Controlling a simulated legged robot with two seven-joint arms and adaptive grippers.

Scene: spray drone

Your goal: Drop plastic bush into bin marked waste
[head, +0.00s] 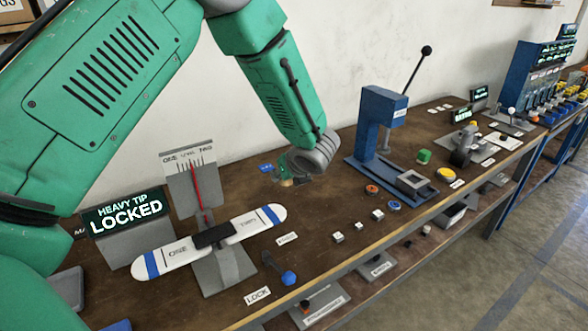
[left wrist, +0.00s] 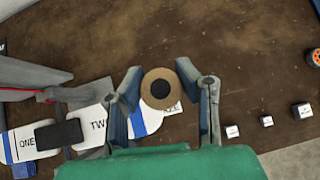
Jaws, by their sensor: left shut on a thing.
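My left gripper (head: 287,181) is over the brown bench between the tip balance and the blue press, its fingers partly hidden behind its wrist in the head view. In the left wrist view my left gripper (left wrist: 158,76) has its fingers on both sides of a tan ring with a dark centre, which I take to be the plastic bush (left wrist: 147,98), and is shut on it. A little tan also shows at the fingers in the head view. I cannot make out a bin marked waste; the small labels below the bench are unreadable. My right gripper is not in view.
The balance (head: 185,255) stands at left beside a sign reading "HEAVY TIP LOCKED" (head: 125,213). A blue-knobbed lever (head: 288,278) is near the front edge. Small white blocks (head: 358,227) line the bench front. The blue press (head: 378,135) stands right of the gripper.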

